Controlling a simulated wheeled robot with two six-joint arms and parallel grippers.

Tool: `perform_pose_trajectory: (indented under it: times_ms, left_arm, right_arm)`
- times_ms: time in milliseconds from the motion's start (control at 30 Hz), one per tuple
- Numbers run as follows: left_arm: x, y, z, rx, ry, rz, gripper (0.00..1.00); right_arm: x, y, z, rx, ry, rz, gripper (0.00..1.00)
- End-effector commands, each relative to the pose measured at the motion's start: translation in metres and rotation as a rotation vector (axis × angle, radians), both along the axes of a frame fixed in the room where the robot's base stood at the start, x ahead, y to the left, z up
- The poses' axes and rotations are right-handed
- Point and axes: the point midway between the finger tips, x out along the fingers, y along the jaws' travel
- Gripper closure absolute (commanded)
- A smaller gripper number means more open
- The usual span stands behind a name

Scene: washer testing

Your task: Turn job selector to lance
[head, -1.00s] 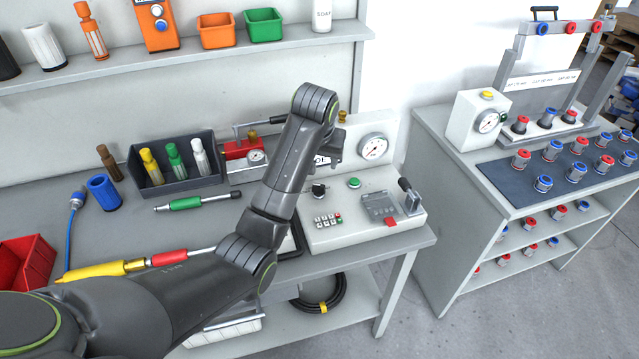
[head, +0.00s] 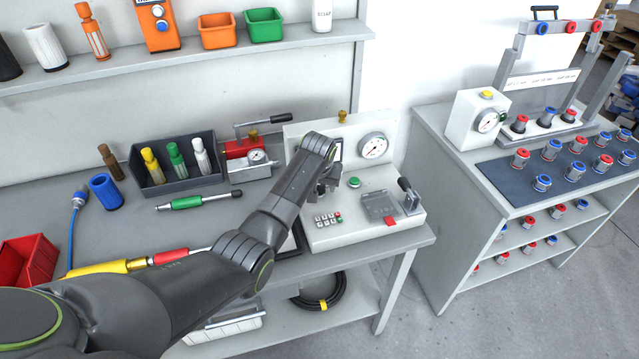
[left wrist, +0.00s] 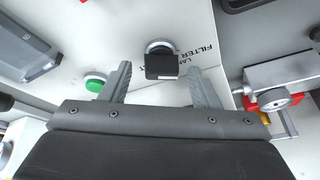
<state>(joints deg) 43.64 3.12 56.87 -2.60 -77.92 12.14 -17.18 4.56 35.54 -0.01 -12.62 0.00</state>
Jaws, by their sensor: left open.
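The job selector is a black knob (left wrist: 160,63) on a round metal collar on the white test panel. In the left wrist view it sits ahead of and between my left gripper's two fingers (left wrist: 162,82). Printed labels beside it read partly "FILTER" and "LA…"; the rest is hidden or unclear. The head view hides the knob behind the gripper. I cannot tell whether the fingers touch the knob. My right gripper is not in view.
A green button (head: 354,182) is close to the selector, also seen in the wrist view (left wrist: 95,83). A red tool with a gauge (head: 244,148) stands behind left.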

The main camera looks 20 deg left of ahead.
Motion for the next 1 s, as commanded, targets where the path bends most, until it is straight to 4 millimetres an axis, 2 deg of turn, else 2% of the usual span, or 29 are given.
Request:
perform_pose_trajectory:
  times_ms: [400,733,1000]
  left_arm:
    - [0.0018,0.0008,-0.0046,0.000,0.000,0.001,0.44]
    - [0.0016,0.0008,-0.0047,0.001,0.000,0.000,0.87]
    - [0.0014,0.0014,-0.0035,0.001,0.001,-0.026,0.89]
  right_arm:
    - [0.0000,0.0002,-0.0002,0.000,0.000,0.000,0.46]
    - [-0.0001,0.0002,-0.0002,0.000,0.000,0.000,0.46]
    - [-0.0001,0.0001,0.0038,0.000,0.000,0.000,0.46]
